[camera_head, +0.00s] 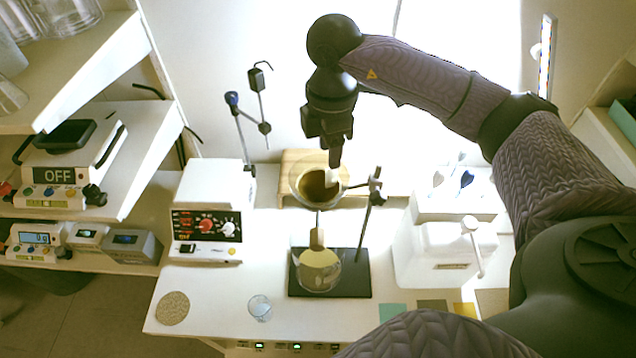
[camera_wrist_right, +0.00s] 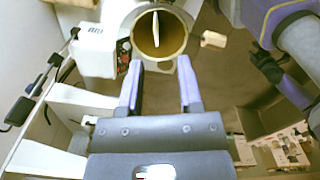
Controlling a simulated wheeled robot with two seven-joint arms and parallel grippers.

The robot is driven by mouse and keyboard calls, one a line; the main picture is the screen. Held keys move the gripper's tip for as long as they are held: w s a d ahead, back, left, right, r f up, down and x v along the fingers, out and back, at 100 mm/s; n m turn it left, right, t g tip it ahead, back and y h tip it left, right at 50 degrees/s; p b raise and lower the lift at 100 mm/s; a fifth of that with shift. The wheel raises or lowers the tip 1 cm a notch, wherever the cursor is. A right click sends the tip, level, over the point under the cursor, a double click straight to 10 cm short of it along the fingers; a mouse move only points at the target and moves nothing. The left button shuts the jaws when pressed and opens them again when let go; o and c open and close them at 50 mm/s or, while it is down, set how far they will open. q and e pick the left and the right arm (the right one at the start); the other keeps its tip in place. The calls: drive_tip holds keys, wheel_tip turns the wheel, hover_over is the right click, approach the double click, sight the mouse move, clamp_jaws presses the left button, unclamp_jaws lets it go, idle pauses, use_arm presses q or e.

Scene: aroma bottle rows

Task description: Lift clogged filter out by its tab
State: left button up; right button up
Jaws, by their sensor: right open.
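The clogged filter (camera_head: 315,188) is a brown-stained cone sitting in a glass funnel (camera_head: 298,178) above a flask (camera_head: 320,272) of yellowish liquid. Its pale tab (camera_head: 331,179) stands up at the filter's right side. In the right wrist view the brown filter (camera_wrist_right: 172,46) lies beyond the fingertips, with the tab (camera_wrist_right: 156,30) upright as a thin white strip. My right gripper (camera_head: 336,160) points down just above the funnel. In the wrist view its fingers (camera_wrist_right: 160,72) are apart with nothing between them; the tab lies ahead of the gap. My left gripper is not in view.
A metal stand with a clamp (camera_head: 374,190) rises close to the funnel's right. A white device with dials (camera_head: 207,213) stands to the left. A white container (camera_head: 440,252) is to the right. A small glass beaker (camera_head: 260,307) and a round speckled pad (camera_head: 173,308) lie at the front.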

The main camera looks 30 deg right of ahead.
sight(319, 190)
drive_tip(key=f, duration=0.5)
drive_tip(key=shift+w+a+f+p, duration=0.1)
drive_tip(key=shift+w+f+p, duration=0.1)
drive_tip(key=shift+p, duration=0.1)
clamp_jaws()
